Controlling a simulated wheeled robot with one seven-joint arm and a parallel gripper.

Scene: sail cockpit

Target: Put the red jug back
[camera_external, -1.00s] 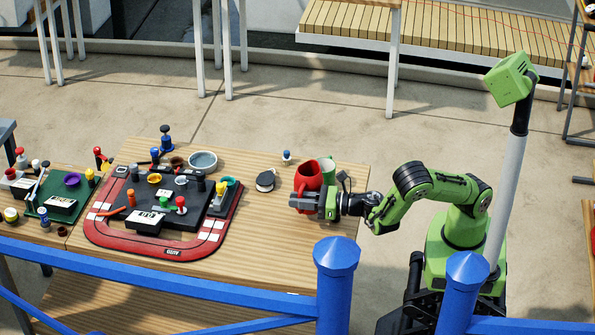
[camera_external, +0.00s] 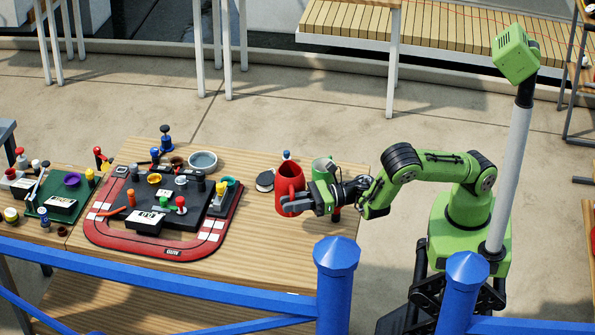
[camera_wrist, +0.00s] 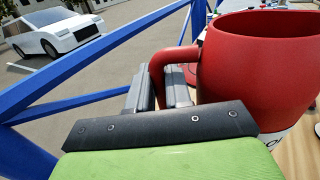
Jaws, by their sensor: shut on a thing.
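The red jug (camera_external: 289,188) is upright over the right part of the wooden table, and I cannot tell whether it touches the top. My gripper (camera_external: 296,204) is at its near side and shut on its handle. In the wrist view the jug (camera_wrist: 262,75) fills the right side, with its open rim up. There the gripper fingers (camera_wrist: 160,92) close around the handle (camera_wrist: 163,68) on the jug's left.
A red-edged board (camera_external: 228,222) with several small items covers the table's left. Blue railing (camera_external: 180,277) runs in front. Bare table lies front right.

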